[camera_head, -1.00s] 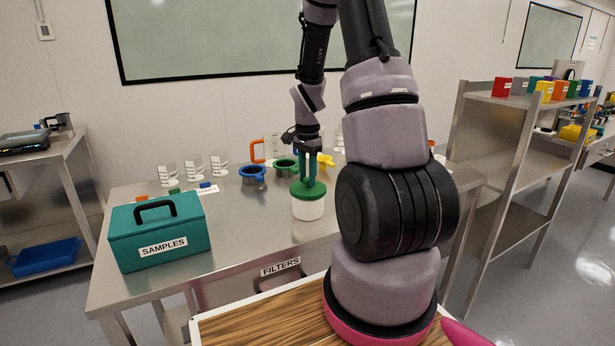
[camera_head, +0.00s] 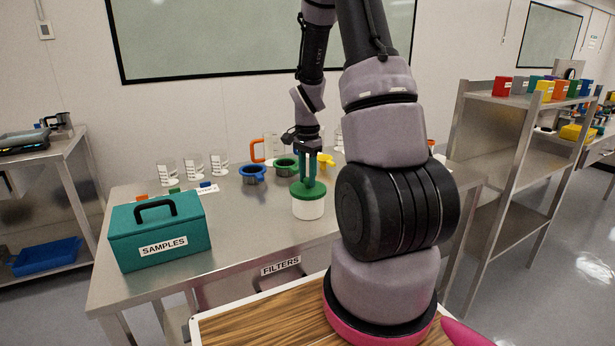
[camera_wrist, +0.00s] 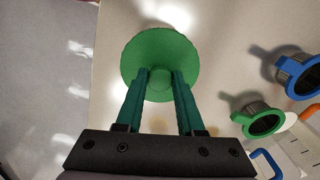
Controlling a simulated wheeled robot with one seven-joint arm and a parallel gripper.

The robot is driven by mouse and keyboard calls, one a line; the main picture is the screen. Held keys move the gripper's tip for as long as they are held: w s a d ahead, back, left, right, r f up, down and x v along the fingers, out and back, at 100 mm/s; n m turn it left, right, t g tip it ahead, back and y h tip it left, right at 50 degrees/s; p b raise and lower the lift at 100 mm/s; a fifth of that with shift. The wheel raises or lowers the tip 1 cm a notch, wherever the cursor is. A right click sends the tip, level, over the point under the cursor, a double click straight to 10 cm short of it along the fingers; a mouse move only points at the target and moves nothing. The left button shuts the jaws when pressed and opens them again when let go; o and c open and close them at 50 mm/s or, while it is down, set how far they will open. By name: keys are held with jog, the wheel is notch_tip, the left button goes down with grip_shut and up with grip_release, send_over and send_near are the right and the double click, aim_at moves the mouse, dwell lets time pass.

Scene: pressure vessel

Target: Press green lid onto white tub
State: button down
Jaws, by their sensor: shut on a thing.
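The green lid (camera_head: 307,189) sits on top of the white tub (camera_head: 307,209) on the steel table, and looks level. The lid's round top also fills the upper middle of the wrist view (camera_wrist: 160,52). My gripper (camera_head: 308,183) points straight down over the tub, its teal fingers shut on the lid's small central knob. In the wrist view the fingers (camera_wrist: 160,82) stand on both sides of that knob. Whether the lid is fully seated cannot be told. The wrist view hides the tub beneath the lid.
A teal SAMPLES box (camera_head: 157,230) stands at the table's left. Blue (camera_head: 253,173) and green (camera_head: 286,165) ringed filters and a yellow item (camera_head: 325,160) lie behind the tub. Several labelled beakers (camera_head: 193,165) stand at the back. The table between box and tub is clear.

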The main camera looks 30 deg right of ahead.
dwell(0.4)
jog(key=shift+c, duration=2.2)
grip_release()
jog(key=shift+o, duration=0.3)
jog(key=o, duration=0.4)
jog(key=shift+r, duration=3.5)
grip_shut()
